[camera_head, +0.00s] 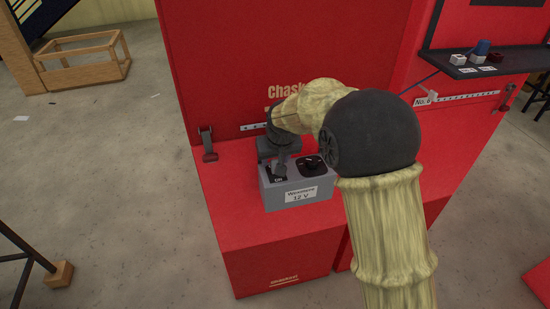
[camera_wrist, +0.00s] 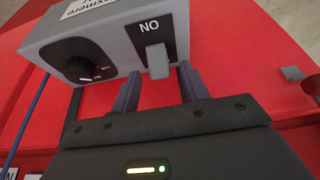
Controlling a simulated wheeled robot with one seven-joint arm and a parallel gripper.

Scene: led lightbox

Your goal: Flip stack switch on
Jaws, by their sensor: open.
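A grey box (camera_head: 270,201) labelled "12 V" sits on a red ledge. On its top is a black switch plate (camera_head: 277,180) marked ON. In the wrist view the switch is a light grey lever (camera_wrist: 158,62) on that plate, with ON appearing upside down beside its base. My gripper (camera_head: 281,164) is over the switch side of the box. In the wrist view my gripper (camera_wrist: 159,72) is open, with one finger on each side of the lever's end. I cannot tell whether either finger touches it. In the head view the gripper largely hides the lever.
A black round knob (camera_head: 311,165) is beside the switch on the same box. A red panel (camera_head: 270,60) rises behind. A dark shelf (camera_head: 480,62) with small items is at upper right. A wooden frame (camera_head: 83,63) stands on the floor at upper left.

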